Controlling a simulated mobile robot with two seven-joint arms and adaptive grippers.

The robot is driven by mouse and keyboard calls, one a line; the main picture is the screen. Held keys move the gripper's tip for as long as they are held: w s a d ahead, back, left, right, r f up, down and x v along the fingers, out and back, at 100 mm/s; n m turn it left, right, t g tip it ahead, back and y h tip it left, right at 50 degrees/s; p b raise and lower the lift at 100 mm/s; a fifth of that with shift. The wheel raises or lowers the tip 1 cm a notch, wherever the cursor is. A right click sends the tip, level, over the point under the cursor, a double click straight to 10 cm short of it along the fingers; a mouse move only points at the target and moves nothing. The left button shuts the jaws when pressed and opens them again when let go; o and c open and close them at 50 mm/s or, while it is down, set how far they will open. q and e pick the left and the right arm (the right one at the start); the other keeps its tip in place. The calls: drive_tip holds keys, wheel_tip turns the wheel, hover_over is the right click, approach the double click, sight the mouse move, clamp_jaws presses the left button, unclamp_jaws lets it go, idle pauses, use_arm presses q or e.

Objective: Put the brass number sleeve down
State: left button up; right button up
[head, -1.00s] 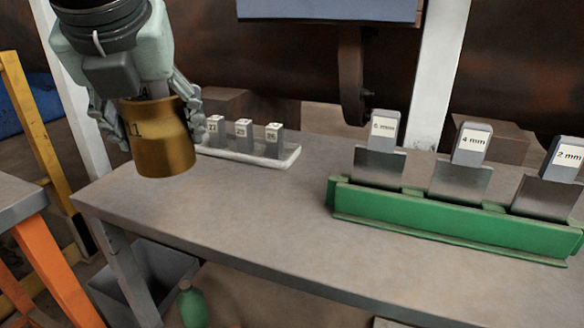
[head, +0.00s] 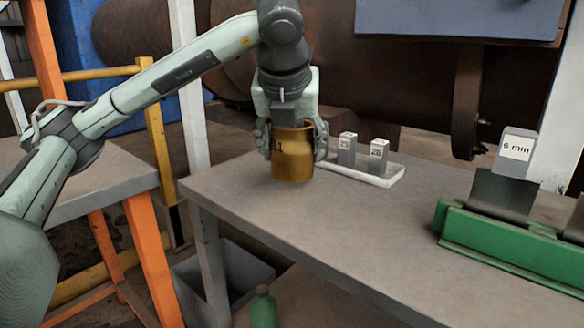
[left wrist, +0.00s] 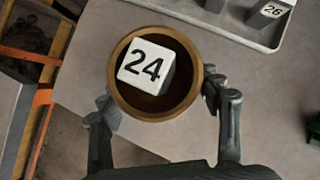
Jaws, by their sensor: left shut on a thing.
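The brass number sleeve (head: 292,160) is a short upright cylinder with dark markings on its side. My left gripper (head: 292,140) is shut on it, fingers on either side. It is over the grey bench near its left end, in front of the tray; I cannot tell whether its base touches the bench. In the left wrist view I look down into the round brass rim (left wrist: 190,100). A white block top marked 24 (left wrist: 146,66) shows inside the ring. My left gripper's fingers (left wrist: 165,105) flank the rim. My right gripper is not in view.
A white tray (head: 385,180) behind the sleeve holds blocks 25 (head: 347,150) and 26 (head: 378,155). A green rack (head: 500,245) with a 6 mm gauge (head: 515,153) stands at right. Bare bench (head: 340,220) lies in front, with its left edge close by.

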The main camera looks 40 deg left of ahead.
sight(290, 142)
use_arm(q)
wheel_tip(290, 142, down, 3)
drive_tip(key=shift+f, duration=0.1)
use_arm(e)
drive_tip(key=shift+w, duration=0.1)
use_arm(q)
drive_tip(key=o, duration=1.6)
drive_tip(key=shift+c, duration=0.2)
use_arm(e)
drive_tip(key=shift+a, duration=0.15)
use_arm(q)
drive_tip(key=p+v, duration=0.1)
drive_tip(key=v, duration=0.6)
drive_tip(key=shift+w, duration=0.1)
drive_tip(key=p+v, duration=0.2)
drive_tip(key=v, duration=0.2)
drive_tip(key=shift+s+d+r, duration=0.15)
drive_tip(key=shift+s+r, duration=0.2)
drive_tip(key=shift+r, duration=0.1)
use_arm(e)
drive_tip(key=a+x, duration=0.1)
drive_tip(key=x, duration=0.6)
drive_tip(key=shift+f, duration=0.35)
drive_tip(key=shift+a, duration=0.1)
